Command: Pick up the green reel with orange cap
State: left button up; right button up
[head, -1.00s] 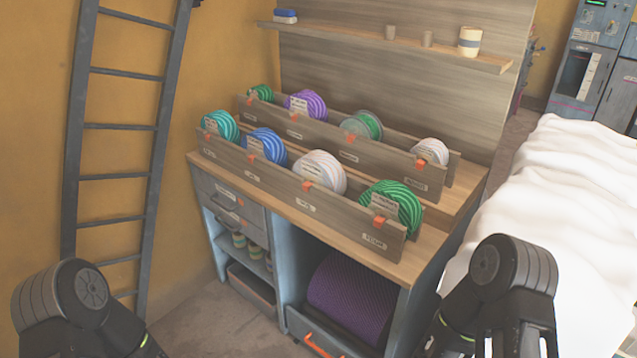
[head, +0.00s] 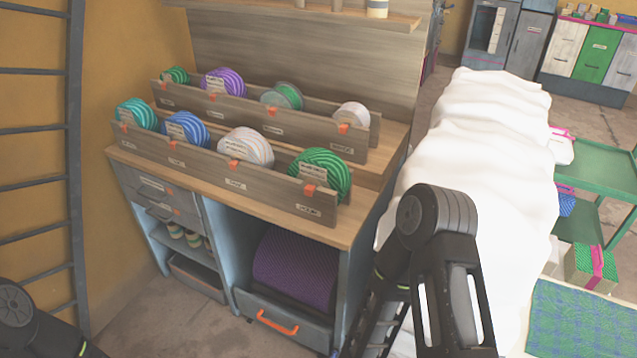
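A green striped reel (head: 326,172) stands upright at the right end of the front wooden rack (head: 180,156), with a pale label on it. An orange piece (head: 309,190) sits on the rack board in front of this reel; I cannot tell whether it belongs to the reel. Other green reels are a small one (head: 175,75) at the left end of the back rack (head: 238,108) and a green and grey one (head: 285,95) further right there. Parts of both my arms show low in the view, apart from the reels. Neither gripper's fingers show.
A teal reel (head: 137,114), a blue reel (head: 187,130) and a white striped reel (head: 246,147) share the front rack. A purple mesh roll (head: 295,268) lies below the bench. A white draped surface (head: 490,130) and a green cart (head: 594,165) are to the right.

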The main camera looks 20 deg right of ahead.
aim_at(317, 166)
jog(key=i+j, duration=1.15)
jog(key=j, duration=0.2)
jog(key=z, duration=2.75)
